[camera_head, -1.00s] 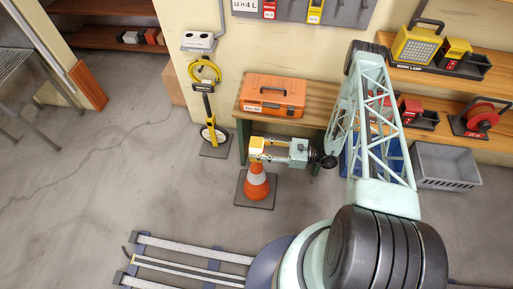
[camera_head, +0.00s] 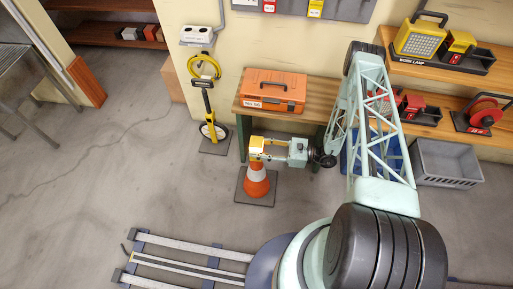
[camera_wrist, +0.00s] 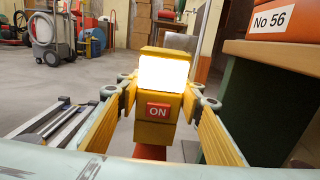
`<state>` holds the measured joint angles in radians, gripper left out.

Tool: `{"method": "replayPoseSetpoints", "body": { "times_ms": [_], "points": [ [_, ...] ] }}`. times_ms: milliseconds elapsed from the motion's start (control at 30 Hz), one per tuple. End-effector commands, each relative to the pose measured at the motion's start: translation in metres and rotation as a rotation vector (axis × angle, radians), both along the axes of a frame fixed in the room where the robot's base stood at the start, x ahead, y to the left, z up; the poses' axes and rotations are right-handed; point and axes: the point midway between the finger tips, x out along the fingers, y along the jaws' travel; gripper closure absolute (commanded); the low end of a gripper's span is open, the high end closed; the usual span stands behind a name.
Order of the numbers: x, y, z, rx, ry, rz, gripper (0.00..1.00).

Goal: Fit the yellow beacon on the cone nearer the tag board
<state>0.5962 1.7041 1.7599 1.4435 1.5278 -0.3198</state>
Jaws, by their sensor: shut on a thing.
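My gripper (camera_head: 257,149) is shut on the yellow beacon (camera_wrist: 157,125), with one finger on each side of it. In the wrist view the beacon stands upright, with a brightly lit white lens on its upper part and a red "ON" label on its front. The orange and white cone (camera_head: 257,182) stands upright on its dark square base, directly below my gripper. A bit of orange (camera_wrist: 152,151) shows under the beacon. I cannot tell whether the beacon touches the cone's tip. The tag board (camera_head: 340,8) hangs on the wall above, partly cut off.
A wooden bench (camera_head: 310,121) with an orange toolbox (camera_head: 272,92) stands behind the cone. A yellow-handled measuring wheel (camera_head: 211,128) stands to the left. Shelves with a work lamp (camera_head: 419,42) and a grey crate (camera_head: 447,166) are at the right. The left floor is open.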

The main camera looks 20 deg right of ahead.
Motion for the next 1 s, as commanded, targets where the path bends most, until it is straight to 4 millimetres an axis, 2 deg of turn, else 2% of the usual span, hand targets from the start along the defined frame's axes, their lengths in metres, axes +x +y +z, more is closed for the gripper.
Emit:
{"method": "replayPoseSetpoints", "body": {
  "times_ms": [967,1000],
  "points": [
    [0.0000,0.0000,-0.0041,0.001,0.000,0.000,0.85],
    [0.0000,0.0000,-0.0037,0.001,0.000,0.000,0.63]
  ]
}}
